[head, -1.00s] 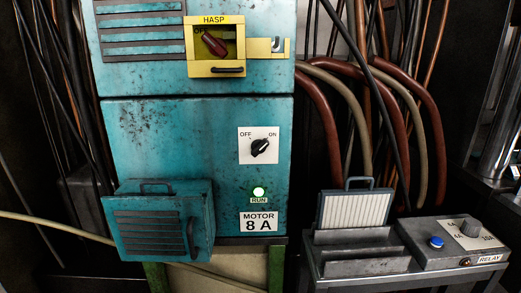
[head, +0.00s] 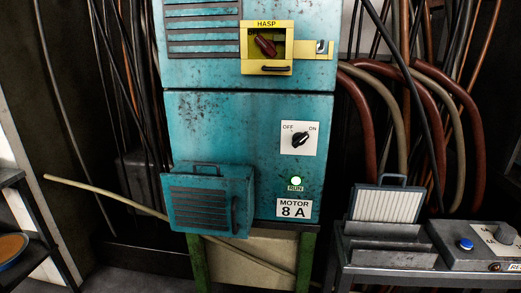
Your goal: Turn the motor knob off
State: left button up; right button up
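The motor knob (head: 300,139) is a black rotary knob on a white plate (head: 287,147) marked OFF at left and ON at right. It sits on the lower front of the teal cabinet (head: 210,125), and its pointer is tilted to the upper right, towards ON. Below it the green RUN lamp (head: 296,181) is lit, above a label (head: 294,208) reading MOTOR 8 A. Neither of my grippers is in the head view.
A yellow HASP box (head: 267,68) with a dark red handle is above the knob. A teal louvred box (head: 208,200) juts out at lower left. A grey bench with a relay box (head: 480,245) stands at right. Thick cables hang at right. The space before the knob is clear.

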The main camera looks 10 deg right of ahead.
aim_at(298, 139)
jog(key=z, duration=1.55)
jog(key=k, duration=0.1)
jog(key=u, duration=2.3)
jog(key=i, duration=1)
jog(key=z, duration=0.75)
